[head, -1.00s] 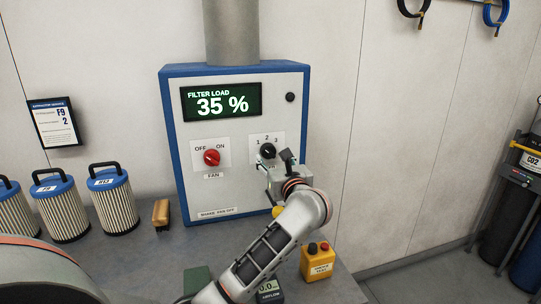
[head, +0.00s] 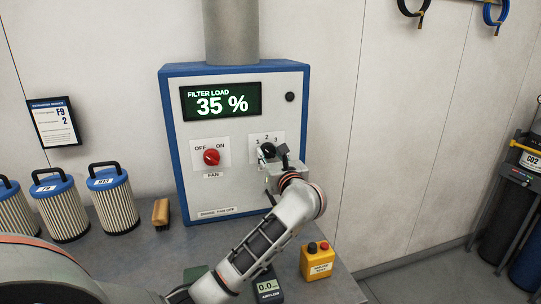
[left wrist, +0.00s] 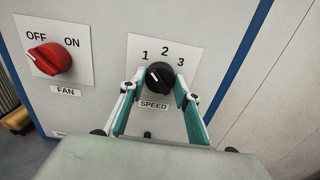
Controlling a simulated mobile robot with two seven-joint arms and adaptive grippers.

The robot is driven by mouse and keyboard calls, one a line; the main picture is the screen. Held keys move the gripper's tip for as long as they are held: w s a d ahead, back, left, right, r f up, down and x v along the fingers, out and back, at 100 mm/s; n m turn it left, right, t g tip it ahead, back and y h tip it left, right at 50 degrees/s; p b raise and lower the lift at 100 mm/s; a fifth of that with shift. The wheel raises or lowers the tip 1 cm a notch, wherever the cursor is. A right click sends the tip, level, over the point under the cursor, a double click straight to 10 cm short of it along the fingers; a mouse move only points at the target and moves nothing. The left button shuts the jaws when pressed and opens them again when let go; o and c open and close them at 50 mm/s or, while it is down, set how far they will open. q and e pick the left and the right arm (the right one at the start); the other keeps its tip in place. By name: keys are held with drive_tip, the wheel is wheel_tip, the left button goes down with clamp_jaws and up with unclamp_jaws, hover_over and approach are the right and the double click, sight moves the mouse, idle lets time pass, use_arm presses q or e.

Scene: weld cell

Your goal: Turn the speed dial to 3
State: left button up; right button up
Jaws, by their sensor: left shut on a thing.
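The black speed dial (left wrist: 159,76) sits on a white plate (left wrist: 183,50) marked 1, 2 and 3, above a SPEED label. A pale mark on the dial seems to face upper left, toward the 1. In the head view the dial (head: 267,150) is partly covered by my left gripper (head: 273,160). In the left wrist view my left gripper (left wrist: 156,92) has one finger on each side of the dial and is shut on it. My right gripper is in neither current view.
The red fan knob (head: 212,157) is left of the dial on the blue-framed panel, below a display (head: 222,101) reading 35 %. Filter canisters (head: 113,200), a brush (head: 161,213), an airflow meter (head: 268,287) and a yellow button box (head: 317,262) stand on the bench.

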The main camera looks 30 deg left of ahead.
use_arm(q)
drive_tip(key=shift+m, duration=0.4)
drive_tip(key=m, duration=0.3)
drive_tip(key=shift+m, duration=0.4)
drive_tip(key=m, duration=0.4)
drive_tip(key=shift+m, duration=0.3)
drive_tip(key=m, duration=0.4)
drive_tip(key=shift+m, duration=2.3)
drive_tip(key=o, duration=1.1)
drive_tip(key=shift+o, duration=0.2)
